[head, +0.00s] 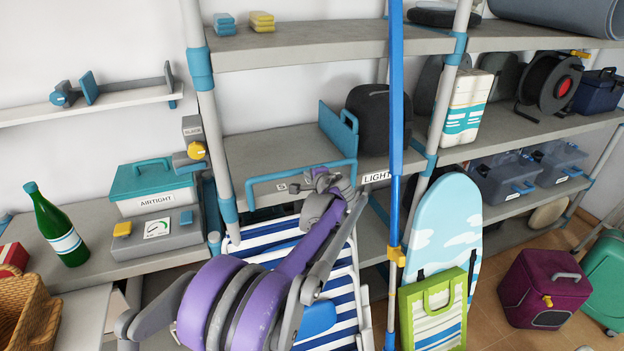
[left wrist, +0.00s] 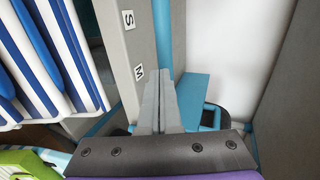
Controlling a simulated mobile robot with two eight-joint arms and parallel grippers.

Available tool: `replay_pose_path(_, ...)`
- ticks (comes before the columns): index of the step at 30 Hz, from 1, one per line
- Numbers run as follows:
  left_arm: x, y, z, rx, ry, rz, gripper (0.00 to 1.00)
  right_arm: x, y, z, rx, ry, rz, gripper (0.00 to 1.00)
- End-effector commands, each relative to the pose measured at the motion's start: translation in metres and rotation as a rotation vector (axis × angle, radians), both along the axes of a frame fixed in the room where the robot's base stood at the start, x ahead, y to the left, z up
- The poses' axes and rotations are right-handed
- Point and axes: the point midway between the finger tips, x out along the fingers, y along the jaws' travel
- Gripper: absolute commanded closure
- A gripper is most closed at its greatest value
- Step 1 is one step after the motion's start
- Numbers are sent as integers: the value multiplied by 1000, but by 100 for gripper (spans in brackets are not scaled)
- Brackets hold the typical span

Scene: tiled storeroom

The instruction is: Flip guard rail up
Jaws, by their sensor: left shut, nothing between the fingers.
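The guard rail (head: 285,175) is a light blue bar with bent ends, running along the front of the middle shelf (head: 262,145) in the head view. In the left wrist view the rail (left wrist: 163,35) runs beside the shelf's grey front edge with its small letter labels. My left gripper (head: 322,178) is at the rail's right half, shut and empty. In the left wrist view its fingertips (left wrist: 160,75) lie together close to the bar; I cannot tell if they touch it. The arm hides part of the shelf edge. My right gripper is not in view.
A blue pole (head: 395,120) stands upright right of the gripper. A black rounded case (head: 368,118) and a blue bracket (head: 340,130) stand on the shelf behind the rail. A striped folding chair (head: 345,285) leans below. The shelf's left part is clear.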

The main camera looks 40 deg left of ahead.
Motion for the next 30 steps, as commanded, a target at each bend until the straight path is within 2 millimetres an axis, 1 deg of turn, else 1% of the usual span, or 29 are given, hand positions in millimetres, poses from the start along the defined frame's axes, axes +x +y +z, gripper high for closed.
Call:
replay_pose_path(9, 1, 1, 0, 0, -1, 0, 100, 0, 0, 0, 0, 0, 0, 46)
replay_pose_path(16, 10, 21, 4, -1, -1, 2, 100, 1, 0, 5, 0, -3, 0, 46)
replay_pose_path(30, 9, 19, 6, 2, -1, 1, 100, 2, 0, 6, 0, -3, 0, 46)
